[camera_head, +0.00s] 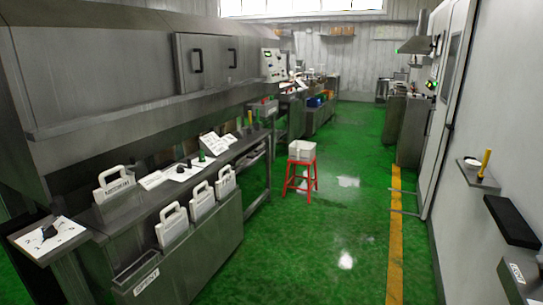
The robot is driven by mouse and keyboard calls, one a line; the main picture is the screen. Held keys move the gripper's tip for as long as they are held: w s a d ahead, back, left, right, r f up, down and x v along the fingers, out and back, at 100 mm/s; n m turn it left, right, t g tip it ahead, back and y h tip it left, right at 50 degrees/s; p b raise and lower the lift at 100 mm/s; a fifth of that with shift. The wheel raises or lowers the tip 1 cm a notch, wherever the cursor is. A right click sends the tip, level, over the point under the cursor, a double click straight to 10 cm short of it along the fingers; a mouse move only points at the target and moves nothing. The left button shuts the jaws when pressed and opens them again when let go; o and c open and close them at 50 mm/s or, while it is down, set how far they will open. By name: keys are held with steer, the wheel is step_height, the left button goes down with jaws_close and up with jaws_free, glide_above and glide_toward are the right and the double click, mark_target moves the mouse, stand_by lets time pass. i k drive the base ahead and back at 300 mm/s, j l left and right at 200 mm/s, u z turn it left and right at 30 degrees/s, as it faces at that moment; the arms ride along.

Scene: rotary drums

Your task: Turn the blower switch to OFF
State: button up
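No switch in view can be clearly read as the blower switch. A black rotary knob (49,232) sits on a white plate (62,240) with markings, on a stand at the lower left. Its markings are too small to read surely. A light control panel (272,65) with small dark controls is mounted at the right end of the steel hood; its labels are unreadable. A tall cabinet on the right wall carries small green and dark controls (432,85), also unreadable. My gripper is not in view.
A steel bench (215,235) with white handled plates (173,225) lines the left. A red stool (300,175) bearing a light bin stands mid-aisle. A small shelf (478,175) and a black box (511,220) project from the right wall.

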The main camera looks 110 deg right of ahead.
mark_target(202, 156)
steer(key=z, duration=3.2)
steer(key=i+l+z, duration=0.35)
steer(key=i, duration=0.75)
steer(key=i+j+z, duration=0.15)
steer(key=i+z, duration=0.2)
steer(key=i, duration=0.75)
steer(key=i+l+u, duration=0.15)
steer(key=i, duration=0.35)
steer(key=i+l+u, duration=0.1)
steer(key=i, duration=0.4)
steer(key=i+u, duration=0.2)
steer(key=u, duration=0.3)
steer(key=i+l+u, duration=0.15)
steer(key=u, duration=0.35)
steer(key=i+l+u, duration=0.15)
steer(key=u, duration=0.35)
steer(key=i+l+u, duration=0.1)
steer(key=u, duration=0.3)
steer(key=i+l+u, duration=0.15)
steer(key=u, duration=0.3)
steer(key=i+l+u, duration=0.15)
steer(key=u, duration=0.25)
steer(key=i+l+u, duration=0.1)
steer(key=l+u, duration=0.3)
steer(key=j, duration=0.15)
